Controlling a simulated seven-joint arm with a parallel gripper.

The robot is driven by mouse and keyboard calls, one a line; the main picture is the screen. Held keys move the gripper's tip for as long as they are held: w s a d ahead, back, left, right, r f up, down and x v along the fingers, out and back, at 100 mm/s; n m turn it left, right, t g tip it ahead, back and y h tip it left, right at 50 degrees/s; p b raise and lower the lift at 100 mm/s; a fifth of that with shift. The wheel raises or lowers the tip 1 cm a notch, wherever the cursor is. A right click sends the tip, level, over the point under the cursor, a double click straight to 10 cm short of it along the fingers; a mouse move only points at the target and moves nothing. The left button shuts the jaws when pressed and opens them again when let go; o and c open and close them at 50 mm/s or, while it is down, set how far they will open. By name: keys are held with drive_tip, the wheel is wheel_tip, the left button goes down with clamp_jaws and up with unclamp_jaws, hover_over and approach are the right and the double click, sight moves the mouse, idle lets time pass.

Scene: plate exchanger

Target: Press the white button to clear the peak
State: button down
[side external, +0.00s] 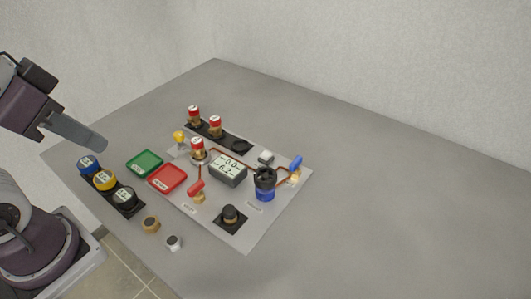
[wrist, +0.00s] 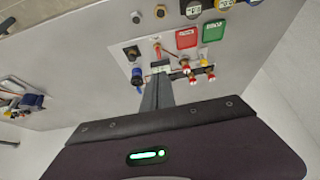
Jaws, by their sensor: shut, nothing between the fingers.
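A pale, whitish block (side external: 265,157), which looks like the white button, sits on the grey panel (side external: 237,238) behind the display. The display (side external: 228,169) is a dark box with a light screen showing two lines of digits, the lower one about 6.2. My gripper (side external: 103,147) is shut and empty, in the air left of the panel and above the table's left part. It also shows in the wrist view (wrist: 161,74), where its fingers point at the panel and cover part of it. I cannot pick out the white button in the wrist view.
A blue-black knob (side external: 265,184), red valve (side external: 196,188) and red-topped cylinders (side external: 215,126) stand nearby. The table's right side is clear.

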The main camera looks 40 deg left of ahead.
idle(0.3)
drive_tip(key=n+t+h, duration=0.3)
drive_tip(key=n, duration=0.2)
hover_over(263, 155)
wheel_tip(263, 155, down, 14)
drive_tip(key=shift+r, duration=0.2)
drive_tip(key=shift+f, duration=4.45)
drive_tip(key=shift+f, duration=0.15)
drive_tip(key=shift+f, duration=0.25)
